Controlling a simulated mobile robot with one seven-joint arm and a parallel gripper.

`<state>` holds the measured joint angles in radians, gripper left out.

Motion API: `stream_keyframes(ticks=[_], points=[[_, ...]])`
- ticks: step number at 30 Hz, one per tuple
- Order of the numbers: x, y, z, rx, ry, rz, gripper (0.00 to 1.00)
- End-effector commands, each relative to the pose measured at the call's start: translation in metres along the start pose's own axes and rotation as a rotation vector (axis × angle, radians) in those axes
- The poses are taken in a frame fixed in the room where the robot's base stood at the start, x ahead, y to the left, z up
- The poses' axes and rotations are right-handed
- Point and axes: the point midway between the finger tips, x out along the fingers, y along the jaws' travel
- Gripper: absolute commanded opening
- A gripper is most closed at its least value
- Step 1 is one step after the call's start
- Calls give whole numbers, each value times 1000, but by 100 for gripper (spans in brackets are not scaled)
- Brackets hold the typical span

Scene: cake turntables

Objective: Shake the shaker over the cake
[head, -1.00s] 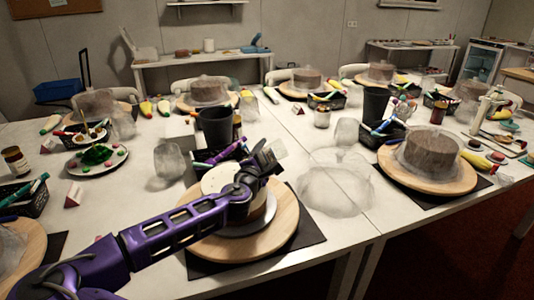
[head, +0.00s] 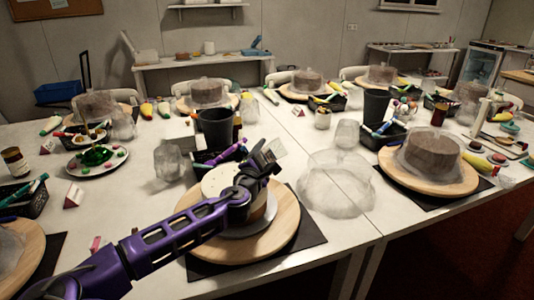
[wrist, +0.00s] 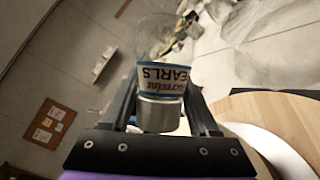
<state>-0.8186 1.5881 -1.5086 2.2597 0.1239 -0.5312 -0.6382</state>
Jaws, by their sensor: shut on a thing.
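My gripper (head: 268,160) is shut on a small clear shaker (head: 277,149) above the right part of the cake. In the wrist view the shaker (wrist: 163,76) sits between my two fingers, with a blue-and-white label reading "PEARLS" upside down and a grey metal end toward the palm. Its exact tilt is hard to tell. The cake (head: 215,183) has a white top with a few dark specks and stands on a white board on a round wooden turntable (head: 284,237). My wrist hides part of the cake. The turntable's edge (wrist: 285,108) shows at right in the wrist view.
A clear dome cover (head: 335,188) lies right of the turntable. A black pot (head: 215,127), a tray of tubes (head: 232,153) and a clear jar (head: 169,160) stand behind the cake. A covered brown cake (head: 430,155) is at right.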

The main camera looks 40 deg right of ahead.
Motion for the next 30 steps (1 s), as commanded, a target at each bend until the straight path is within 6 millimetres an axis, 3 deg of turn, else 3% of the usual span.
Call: stream_keyframes(ticks=[19,30], points=[[0,4,2,-69,-23,34,0],[21,1,-8,129,35,-61,0]])
